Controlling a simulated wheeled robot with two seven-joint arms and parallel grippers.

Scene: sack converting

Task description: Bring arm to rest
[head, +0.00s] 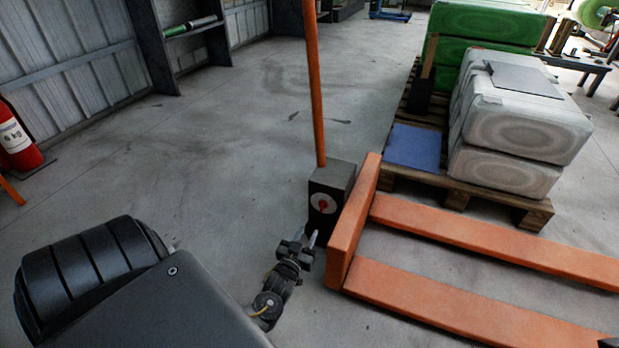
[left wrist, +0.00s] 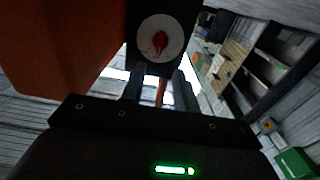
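My left gripper (head: 306,240) is at the lower middle of the head view, just in front of a dark box (head: 333,180) with a round white dial and red knob. The same dial (left wrist: 161,38) shows large in the left wrist view, just beyond my fingers. The two fingers (left wrist: 157,88) stand apart with nothing held between them. Whether they touch the box cannot be told.
The box sits at the base of an orange pole (head: 313,80) beside an orange pallet truck (head: 440,225). A wooden pallet (head: 510,201) carries grey and green sacks and a blue sheet (head: 413,147). A fire extinguisher (head: 17,142) stands left. The floor at centre left is clear.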

